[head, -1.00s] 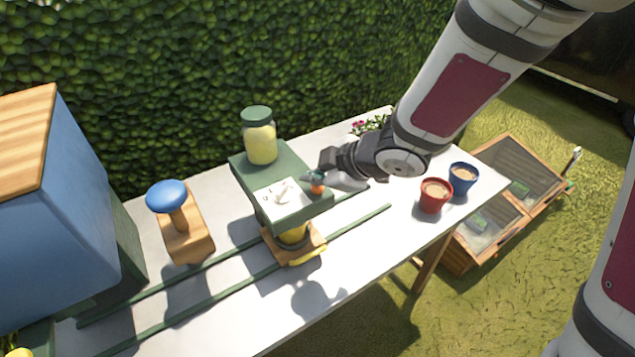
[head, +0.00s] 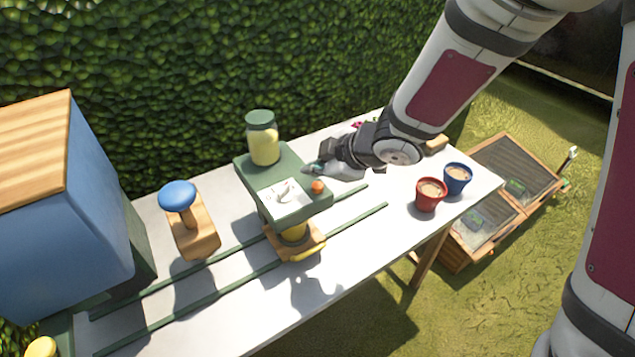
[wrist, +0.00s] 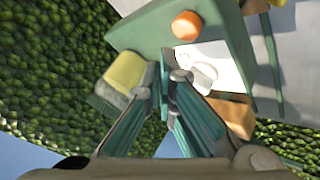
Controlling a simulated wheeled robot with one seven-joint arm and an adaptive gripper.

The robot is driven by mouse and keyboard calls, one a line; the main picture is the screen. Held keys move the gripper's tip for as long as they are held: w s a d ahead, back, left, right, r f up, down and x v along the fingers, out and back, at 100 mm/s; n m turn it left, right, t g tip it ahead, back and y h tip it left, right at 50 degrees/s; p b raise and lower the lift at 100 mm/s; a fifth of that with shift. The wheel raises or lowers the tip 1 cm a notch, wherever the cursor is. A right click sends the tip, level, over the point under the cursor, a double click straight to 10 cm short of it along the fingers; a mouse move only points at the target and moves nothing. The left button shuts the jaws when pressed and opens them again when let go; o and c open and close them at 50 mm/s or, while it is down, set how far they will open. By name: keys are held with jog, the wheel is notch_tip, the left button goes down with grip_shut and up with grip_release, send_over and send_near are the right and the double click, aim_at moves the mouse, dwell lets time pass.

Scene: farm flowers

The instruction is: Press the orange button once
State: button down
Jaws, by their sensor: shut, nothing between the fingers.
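The orange button (head: 317,186) is on the top of a green machine (head: 290,163), at the right edge of a white panel (head: 284,208). The button also shows in the wrist view (wrist: 186,26), near the top, with nothing covering it. My gripper (head: 312,168) is shut and empty. It is just behind the button in the head view, with its fingertips apart from it. In the wrist view the closed fingertips (wrist: 172,74) are below the button in the picture.
A yellow jar (head: 264,145) with a green lid stands at the machine's back. A blue-topped wooden stand (head: 178,196) is to the left. A red pot (head: 430,193) and a blue pot (head: 457,178) stand at the right of the white table (head: 345,238). A hedge borders the back.

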aim_at(316, 186)
jog(key=shift+s+r+p, duration=0.1)
jog(key=shift+r+p, duration=2)
jog(key=shift+p, duration=0.1)
jog(key=s+d+r+m+t+h, duration=0.1)
jog(key=s+d+r+m+h, duration=0.3)
jog(key=d+r, duration=0.45)
jog(key=s+d+r+m+t+h, duration=0.2)
jog(key=d+r+m+h, duration=0.1)
jog(key=d+r+m, duration=0.5)
jog(key=s+d+r+m+g, duration=0.1)
jog(key=s+d+m+g, duration=0.1)
jog(key=s, duration=0.9)
jog(key=s+d+m+g, duration=0.1)
jog(key=s+m, duration=0.3)
jog(key=s, duration=0.7)
jog(key=shift+d+r+g, duration=0.35)
jog(key=shift+d+g, duration=0.05)
jog(key=shift+d, duration=0.05)
